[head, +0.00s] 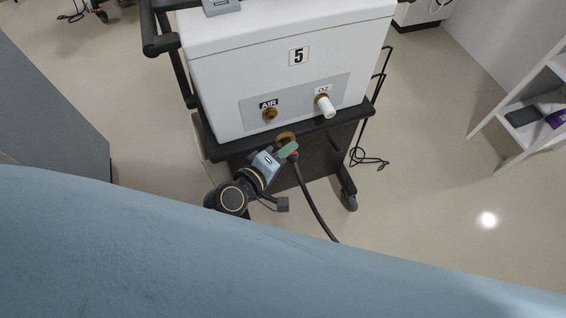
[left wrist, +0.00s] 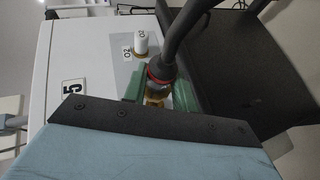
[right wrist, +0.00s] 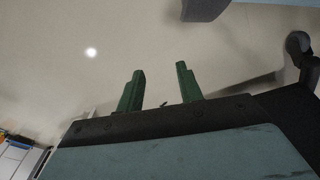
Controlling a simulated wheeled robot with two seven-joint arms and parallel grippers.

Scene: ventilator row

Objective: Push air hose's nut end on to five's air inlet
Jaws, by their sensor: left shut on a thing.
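Ventilator five (head: 235,75) is a white box marked 5. Its air inlet (head: 270,114) is a brass fitting under the AIR label. The black air hose (head: 311,200) hangs down to the lower right, with a red ring by its end. Its brass nut end (head: 285,137) is just below and right of the air inlet, apart from it in the head view. My left gripper (head: 288,150) is shut on the hose end; its green fingers (left wrist: 158,90) flank it in the left wrist view. My right gripper (right wrist: 160,90) is open and empty, pointing over bare floor.
The O2 inlet with a white piece (head: 326,106) sits right of the air inlet. A black cart (head: 345,130) carries the ventilator. A thin cable (head: 368,158) hangs at its right. White shelves (head: 520,110) stand far right; the floor between is clear.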

